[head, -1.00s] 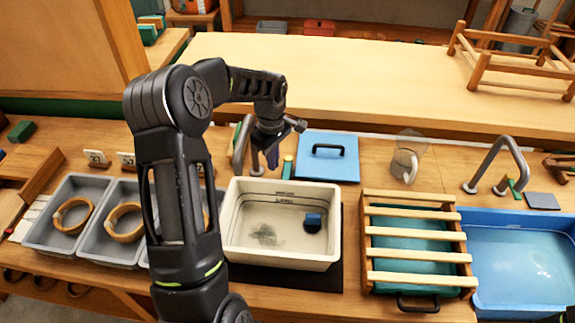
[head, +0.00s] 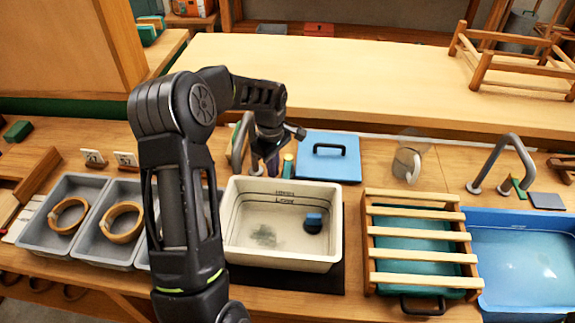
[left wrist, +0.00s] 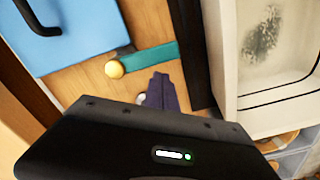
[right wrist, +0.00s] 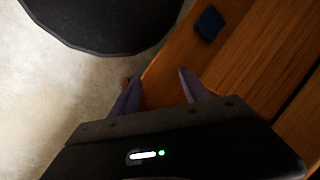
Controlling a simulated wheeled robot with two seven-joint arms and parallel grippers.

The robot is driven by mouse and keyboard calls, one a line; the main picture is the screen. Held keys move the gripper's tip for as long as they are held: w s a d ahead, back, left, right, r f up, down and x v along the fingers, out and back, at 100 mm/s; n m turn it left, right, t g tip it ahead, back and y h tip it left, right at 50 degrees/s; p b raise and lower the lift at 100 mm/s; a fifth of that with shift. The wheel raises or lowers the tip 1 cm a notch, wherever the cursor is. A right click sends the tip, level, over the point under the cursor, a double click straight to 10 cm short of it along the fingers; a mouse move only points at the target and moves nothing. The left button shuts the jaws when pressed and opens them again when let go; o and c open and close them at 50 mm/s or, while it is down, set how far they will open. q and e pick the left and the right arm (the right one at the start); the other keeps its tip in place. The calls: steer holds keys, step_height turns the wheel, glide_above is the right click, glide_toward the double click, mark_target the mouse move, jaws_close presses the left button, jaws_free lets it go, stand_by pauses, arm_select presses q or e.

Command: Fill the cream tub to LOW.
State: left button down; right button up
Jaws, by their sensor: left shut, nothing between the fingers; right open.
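The cream tub (head: 280,260) stands in the middle of the bench in the head view. Dark level lines and small lettering run round its inner wall. A grey tap (head: 238,150) stands behind the tub, partly hidden by my left arm; no stream shows. A teal lever with a yellow knob (left wrist: 114,68) is beside it. My left gripper (head: 272,166) is shut and empty, its fingers (left wrist: 163,88) close to the lever. My right gripper (right wrist: 157,84) is open and empty.
A blue lid (head: 325,170) lies behind the tub. Grey trays (head: 45,235) with wooden rings are at left. A slatted rack (head: 415,252), a clear jug (head: 408,165), a blue basin (head: 520,300) and a second tap (head: 505,150) are at right.

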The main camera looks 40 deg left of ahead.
mark_target(291, 160)
arm_select(q)
steer(key=shift+w+d+b, duration=0.1)
steer(key=shift+w+d, duration=0.25)
steer(key=shift+d, duration=0.4)
steer(key=shift+w+d+b, duration=0.15)
steer(key=shift+w+d, duration=0.25)
steer(key=shift+d, duration=0.35)
steer(key=shift+w+d+b, duration=0.1)
steer(key=shift+w+d, duration=0.25)
steer(key=shift+d, duration=0.4)
step_height(291, 160, up, 4)
steer(key=shift+p, duration=1.25)
steer(key=w, duration=0.2)
steer(key=w+d+p, duration=0.1)
steer(key=w, duration=0.1)
steer(key=w+d, duration=0.1)
steer(key=w, duration=0.1)
steer(key=shift+w+p, duration=0.35)
steer(key=shift+w, duration=0.05)
steer(key=shift+f+b, duration=1.35)
steer(key=shift+f, duration=0.7)
